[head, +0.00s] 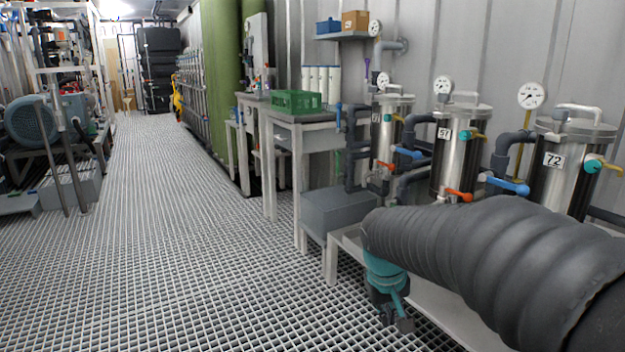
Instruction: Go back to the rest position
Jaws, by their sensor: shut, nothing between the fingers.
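My arm reaches in from the lower right, wrapped in a dark ribbed sleeve. My gripper (402,322) hangs below its end, under a teal wrist part, and points down. It is small and dark in the head view; its fingers look closed and I see nothing held in them. It hangs over the grated floor (190,240), in front of the low bench (345,240). Three steel vessels stand behind the arm: the one labelled 72 (577,140), the one labelled 51 (461,155), and a farther one (390,135). The arm hides part of the bench.
Coloured valve handles stick out from the vessels, such as a blue one (508,185) and an orange one (459,195). A grey box (338,210) and a table with a green crate (296,101) stand farther back. A pump (45,122) is at left. The aisle between is clear.

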